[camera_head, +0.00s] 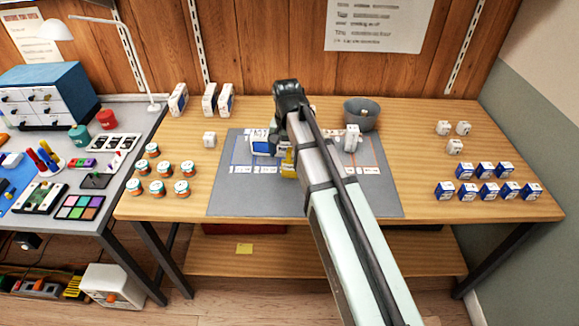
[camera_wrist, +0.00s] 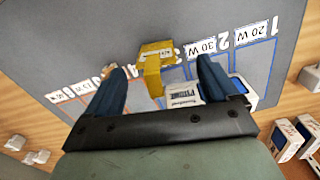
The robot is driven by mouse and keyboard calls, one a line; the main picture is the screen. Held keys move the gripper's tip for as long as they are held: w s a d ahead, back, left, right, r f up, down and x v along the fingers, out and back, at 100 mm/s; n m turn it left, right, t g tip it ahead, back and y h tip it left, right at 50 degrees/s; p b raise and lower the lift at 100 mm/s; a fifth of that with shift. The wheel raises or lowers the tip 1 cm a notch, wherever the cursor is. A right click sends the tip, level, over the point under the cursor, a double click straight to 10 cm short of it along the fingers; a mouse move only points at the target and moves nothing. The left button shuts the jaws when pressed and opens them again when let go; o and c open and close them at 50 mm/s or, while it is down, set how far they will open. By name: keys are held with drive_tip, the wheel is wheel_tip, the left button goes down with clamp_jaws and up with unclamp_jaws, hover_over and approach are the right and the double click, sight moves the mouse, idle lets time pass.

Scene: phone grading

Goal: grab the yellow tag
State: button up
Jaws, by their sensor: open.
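The yellow tag (camera_wrist: 153,66) is a bent strip with a pale label at its top. It shows in the wrist view between the fingers of my gripper (camera_wrist: 161,65), which is open, with gaps on both sides. In the head view the yellow tag (camera_head: 288,166) shows just left of my arm, on or above the grey mat (camera_head: 240,203). My arm hides most of my gripper there. A small white labelled block (camera_wrist: 183,93) also shows between the fingers, nearer the palm. The tag's height above the mat is unclear.
The mat has outlined lanes with wattage labels. A blue-edged white item (camera_head: 262,147) lies left of the tag. A white block (camera_head: 352,138) and a grey cup (camera_head: 361,113) stand to the right. Several jars (camera_head: 157,188) are left of the mat; the mat's front is clear.

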sight(290, 162)
drive_tip(key=f, duration=0.3)
drive_tip(key=shift+d+f, duration=0.3)
drive_tip(key=shift+f, duration=0.65)
drive_tip(key=shift+c, duration=0.2)
drive_tip(key=c, duration=1.1)
